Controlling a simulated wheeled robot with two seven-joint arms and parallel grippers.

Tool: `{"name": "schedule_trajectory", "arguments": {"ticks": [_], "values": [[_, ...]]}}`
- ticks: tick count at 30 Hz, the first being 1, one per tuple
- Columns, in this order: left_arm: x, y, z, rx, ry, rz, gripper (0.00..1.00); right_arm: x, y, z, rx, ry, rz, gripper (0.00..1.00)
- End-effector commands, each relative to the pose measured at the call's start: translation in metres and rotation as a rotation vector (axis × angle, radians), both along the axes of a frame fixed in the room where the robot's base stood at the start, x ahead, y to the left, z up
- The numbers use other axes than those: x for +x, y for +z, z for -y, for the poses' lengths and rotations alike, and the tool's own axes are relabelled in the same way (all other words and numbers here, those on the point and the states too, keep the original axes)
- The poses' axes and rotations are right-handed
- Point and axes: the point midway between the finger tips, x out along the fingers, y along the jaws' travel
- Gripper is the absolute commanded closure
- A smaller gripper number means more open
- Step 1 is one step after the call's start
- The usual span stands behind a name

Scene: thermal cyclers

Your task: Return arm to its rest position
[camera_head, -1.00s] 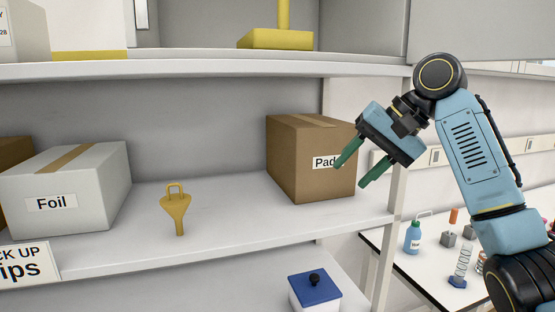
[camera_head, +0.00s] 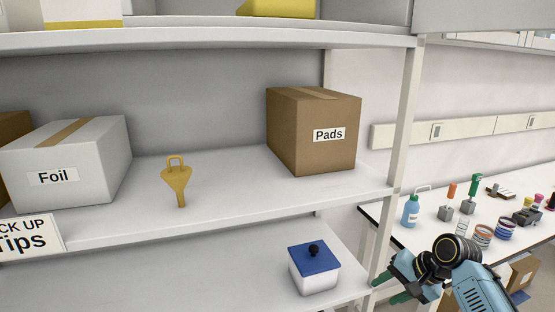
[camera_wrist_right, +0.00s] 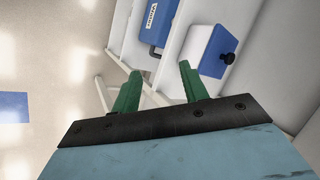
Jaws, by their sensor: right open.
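My right gripper (camera_head: 385,291) is low at the right in the head view, beside the shelf's right post and below the bench top. In the right wrist view its two green fingers (camera_wrist_right: 157,85) are apart with nothing between them. A white box with a blue lid and black knob (camera_head: 314,265) stands on the lower shelf, left of the gripper; it also shows in the wrist view (camera_wrist_right: 208,47), beyond the fingertips. My left gripper is not in view.
A bench (camera_head: 385,214) at the right carries a blue bottle (camera_head: 411,211) and several small items. The wrist view shows a blue case (camera_wrist_right: 155,22).

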Motion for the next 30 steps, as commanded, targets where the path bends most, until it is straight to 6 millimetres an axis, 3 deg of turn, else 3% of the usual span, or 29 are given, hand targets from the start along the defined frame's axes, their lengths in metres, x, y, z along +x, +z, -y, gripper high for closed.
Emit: {"name": "schedule_trajectory", "arguments": {"ticks": [5,9,14,19,20,21,26,30], "values": [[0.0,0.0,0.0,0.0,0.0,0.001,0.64,0.063,0.021,0.044,-0.27,-0.028,0.403,0.56],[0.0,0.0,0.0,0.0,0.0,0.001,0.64,0.102,0.062,0.077,-0.554,-0.006,0.733,0.56],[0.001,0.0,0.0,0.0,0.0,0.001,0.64,0.124,0.119,0.097,-0.89,0.061,1.055,0.56],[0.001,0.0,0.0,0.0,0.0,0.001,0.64,0.128,0.176,0.096,-1.228,0.155,1.34,0.56],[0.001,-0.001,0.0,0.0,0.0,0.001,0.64,0.127,0.174,0.094,-1.266,0.175,1.363,0.56],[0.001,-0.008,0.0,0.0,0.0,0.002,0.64,0.124,0.135,0.093,-1.233,0.194,1.308,0.56],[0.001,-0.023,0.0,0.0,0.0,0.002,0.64,0.107,0.033,0.087,-1.175,0.258,1.174,0.56],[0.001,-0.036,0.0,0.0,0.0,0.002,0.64,0.079,-0.065,0.08,-1.119,0.321,1.044,0.56]]}}
